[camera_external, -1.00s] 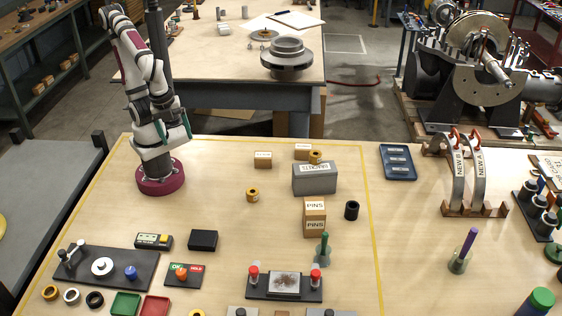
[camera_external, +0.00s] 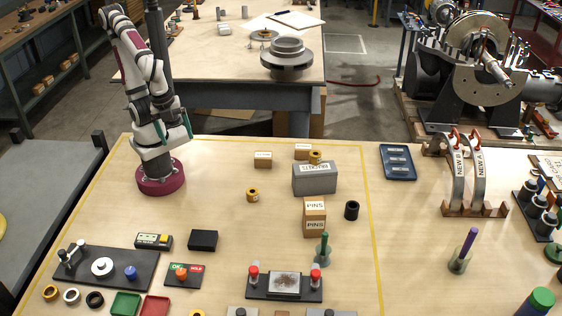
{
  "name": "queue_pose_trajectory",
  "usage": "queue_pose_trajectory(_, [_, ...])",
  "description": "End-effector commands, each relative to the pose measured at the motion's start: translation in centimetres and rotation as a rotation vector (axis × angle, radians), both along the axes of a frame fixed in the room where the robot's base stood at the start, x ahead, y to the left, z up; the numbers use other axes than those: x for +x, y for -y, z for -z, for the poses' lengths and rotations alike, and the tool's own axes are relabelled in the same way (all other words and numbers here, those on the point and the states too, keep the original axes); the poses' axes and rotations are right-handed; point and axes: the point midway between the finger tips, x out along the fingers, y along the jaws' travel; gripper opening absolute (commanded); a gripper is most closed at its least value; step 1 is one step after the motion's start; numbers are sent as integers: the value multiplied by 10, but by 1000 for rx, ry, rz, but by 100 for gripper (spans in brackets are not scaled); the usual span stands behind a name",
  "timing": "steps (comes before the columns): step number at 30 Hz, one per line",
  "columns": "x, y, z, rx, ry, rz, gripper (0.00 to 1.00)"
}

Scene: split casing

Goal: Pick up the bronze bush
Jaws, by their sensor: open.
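A bronze bush (camera_external: 252,195), a short gold-coloured ring, stands alone on the wooden bench right of my arm's base. A similar gold ring (camera_external: 315,157) shows at the top edge of the grey labelled box (camera_external: 315,180); I cannot tell whether it sits on the box or behind it. Another gold ring (camera_external: 50,293) lies at the front left. My gripper (camera_external: 174,133), with teal fingers, is open and empty, held close to my folded arm above the base, left of and apart from the lone bush.
Bench around the lone bush is clear.

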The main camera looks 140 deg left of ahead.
Motion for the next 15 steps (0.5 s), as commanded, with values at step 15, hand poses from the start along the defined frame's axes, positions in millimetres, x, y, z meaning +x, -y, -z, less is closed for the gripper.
queue_pose_trajectory(15, [205,-128,75,-92,767,-705,87])
